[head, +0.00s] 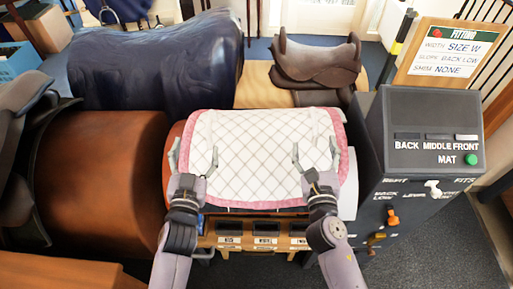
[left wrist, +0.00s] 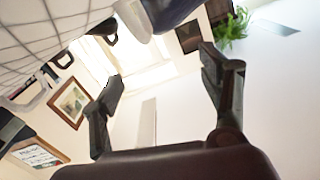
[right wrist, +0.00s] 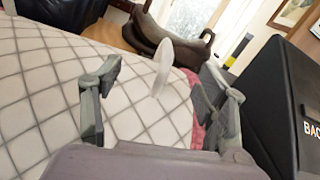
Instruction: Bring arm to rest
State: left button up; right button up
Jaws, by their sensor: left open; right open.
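My left gripper (head: 193,163) is open and empty at the left front of the white quilted pad with pink edging (head: 262,150). In the left wrist view its two fingers (left wrist: 160,95) stand wide apart, with nothing between them. My right gripper (head: 316,160) is open over the right front part of the pad. In the right wrist view its fingers (right wrist: 160,100) are apart. A pale oval piece (right wrist: 162,68) shows between them in that view, and I cannot tell how near it is. The pad lies draped over a rounded stand.
A dark console (head: 425,150) with a green button (head: 470,159) and levers stands close at the right. A "FITTING" board (head: 450,53) is behind it. A brown saddle (head: 318,62) sits at the back. A brown barrel (head: 100,180) is at the left, a dark blue covered form (head: 155,62) behind.

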jog(key=shift+s, duration=0.4)
